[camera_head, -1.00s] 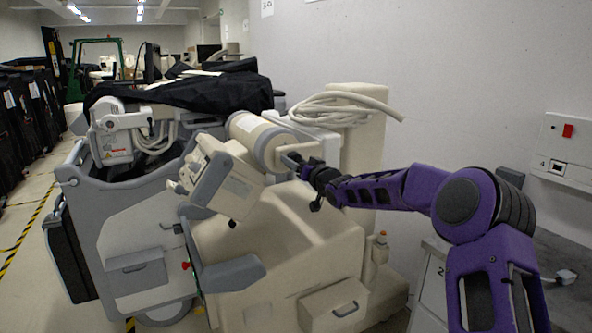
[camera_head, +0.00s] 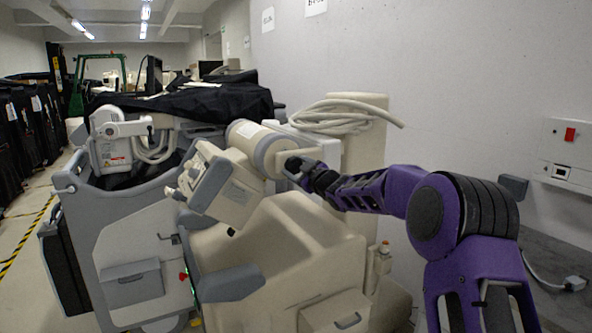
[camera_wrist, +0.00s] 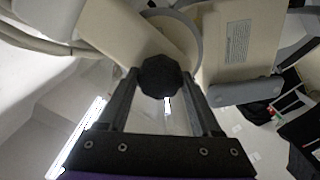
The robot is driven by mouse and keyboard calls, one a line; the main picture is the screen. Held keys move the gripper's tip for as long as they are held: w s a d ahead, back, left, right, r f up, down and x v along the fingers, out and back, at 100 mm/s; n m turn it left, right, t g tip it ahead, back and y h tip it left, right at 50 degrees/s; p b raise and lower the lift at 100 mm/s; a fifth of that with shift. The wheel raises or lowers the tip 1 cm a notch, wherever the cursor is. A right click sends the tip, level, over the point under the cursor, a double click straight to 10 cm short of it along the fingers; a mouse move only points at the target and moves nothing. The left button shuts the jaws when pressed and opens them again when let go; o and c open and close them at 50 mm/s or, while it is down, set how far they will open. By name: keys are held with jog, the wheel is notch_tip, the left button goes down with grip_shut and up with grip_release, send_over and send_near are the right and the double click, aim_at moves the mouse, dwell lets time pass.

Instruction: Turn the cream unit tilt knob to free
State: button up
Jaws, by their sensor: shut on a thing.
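The cream unit (camera_head: 290,235) stands in the middle of the head view, with its cream cylinder head (camera_head: 249,138) at the upper part. The tilt knob (camera_wrist: 161,77) is a dark, many-sided knob in the wrist view, against a cream arm. My gripper (camera_head: 296,168) reaches in from the right at the end of my purple arm. In the wrist view its two fingers (camera_wrist: 162,92) stand on either side of the knob and are shut on it. The knob's markings are not readable, and in the head view the gripper hides the knob.
A coiled cream hose (camera_head: 340,113) lies behind the head. The wall (camera_head: 450,80) is close on the right. A floor aisle runs at far left.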

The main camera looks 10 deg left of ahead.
jog(key=shift+n, duration=0.9)
jog(key=o, duration=1.4)
jog(key=shift+c, duration=0.2)
jog(key=v, duration=1.7)
jog(key=shift+s, duration=0.2)
jog(key=shift+d, duration=0.15)
